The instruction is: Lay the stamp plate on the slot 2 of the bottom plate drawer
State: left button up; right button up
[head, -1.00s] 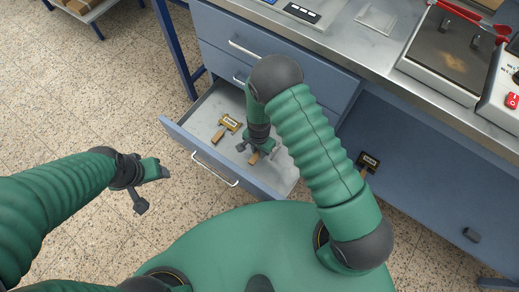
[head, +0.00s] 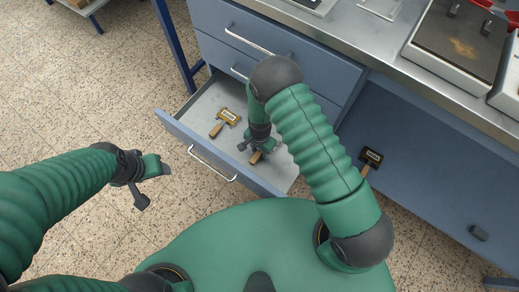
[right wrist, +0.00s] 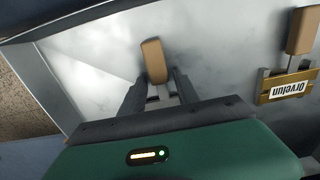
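A stamp plate with a light wooden handle (head: 256,157) lies in the open bottom drawer (head: 172,122), under my right gripper (head: 256,148). In the right wrist view its handle (right wrist: 153,58) lies between the two dark fingertips, with narrow gaps beside it, so the gripper looks open. Its plate end is mostly hidden by the gripper. Another stamp plate, brass with a label (head: 229,116), lies farther left in the drawer; it also shows in the right wrist view (right wrist: 288,88). My left gripper (head: 152,182) is open and empty, outside the drawer. Slot markings are not clear.
A third labelled stamp (head: 371,156) is by the blue panel right of the drawer. Closed drawers (head: 245,40) stand above the open one. The bench top (head: 345,28) holds a hot-plate-like machine (head: 460,40).

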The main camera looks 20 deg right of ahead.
jog(key=shift+o, duration=0.8)
jog(key=shift+a, duration=0.1)
notch_tip(320, 180, up, 17)
jog(key=p, duration=0.6)
jog(key=shift+f, duration=0.15)
